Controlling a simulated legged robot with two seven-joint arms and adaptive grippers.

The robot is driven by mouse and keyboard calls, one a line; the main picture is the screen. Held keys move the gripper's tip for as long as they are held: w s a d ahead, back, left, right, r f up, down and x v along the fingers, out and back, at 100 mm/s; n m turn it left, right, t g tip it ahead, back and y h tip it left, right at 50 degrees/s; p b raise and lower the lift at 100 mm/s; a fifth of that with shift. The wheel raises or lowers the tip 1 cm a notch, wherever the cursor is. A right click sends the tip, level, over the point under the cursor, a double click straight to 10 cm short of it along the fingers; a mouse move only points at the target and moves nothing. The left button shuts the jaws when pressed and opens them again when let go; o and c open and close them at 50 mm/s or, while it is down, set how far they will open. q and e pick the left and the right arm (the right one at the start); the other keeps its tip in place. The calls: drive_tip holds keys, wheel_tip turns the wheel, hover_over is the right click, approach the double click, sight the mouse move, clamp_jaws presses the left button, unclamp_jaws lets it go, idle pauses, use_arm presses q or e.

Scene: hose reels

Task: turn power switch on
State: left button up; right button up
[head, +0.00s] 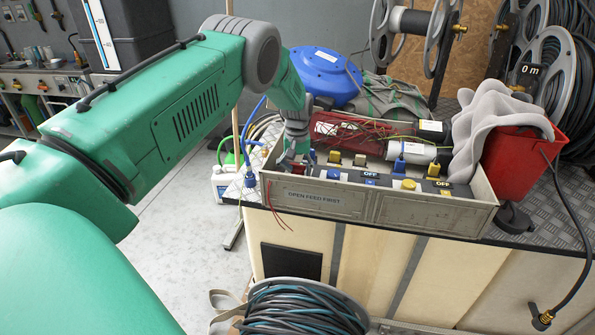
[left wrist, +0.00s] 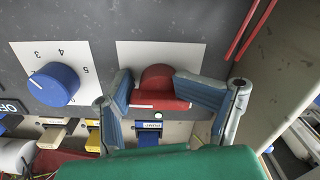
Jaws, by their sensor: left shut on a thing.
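A grey control box (head: 316,199) marked "OPEN FEED FIRST" sits on the front edge of the bench, with blue and yellow controls and "OFF" labels inside. No label reading "power" is legible. In the left wrist view a red rotary knob (left wrist: 157,80) with a white pointer line stands on a white plate (left wrist: 200,54). My left gripper (head: 291,158) reaches into the box's left end. Its blue-padded fingers (left wrist: 160,98) are shut on the red knob, one on each side. My right gripper is not in view.
A blue dial knob (left wrist: 54,85) with numbers is beside the red one, near yellow levers (left wrist: 53,134). Thin red wires (head: 272,195) hang at the box's left end. A red bin (head: 520,165) with grey cloth (head: 490,130) stands at the right.

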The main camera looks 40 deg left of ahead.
sight(297, 164)
use_arm(q)
drive_tip(key=shift+w+a+r+t, duration=0.35)
drive_tip(key=shift+w+r, duration=0.15)
drive_tip(key=shift+w, duration=0.2)
drive_tip(key=o, duration=0.8)
drive_tip(key=shift+a, duration=0.1)
drive_tip(key=r, duration=1)
drive_tip(key=shift+s, duration=0.25)
drive_tip(key=shift+s+d+r, duration=0.15)
drive_tip(key=shift+d+r, duration=0.3)
drive_tip(key=shift+d, duration=0.2)
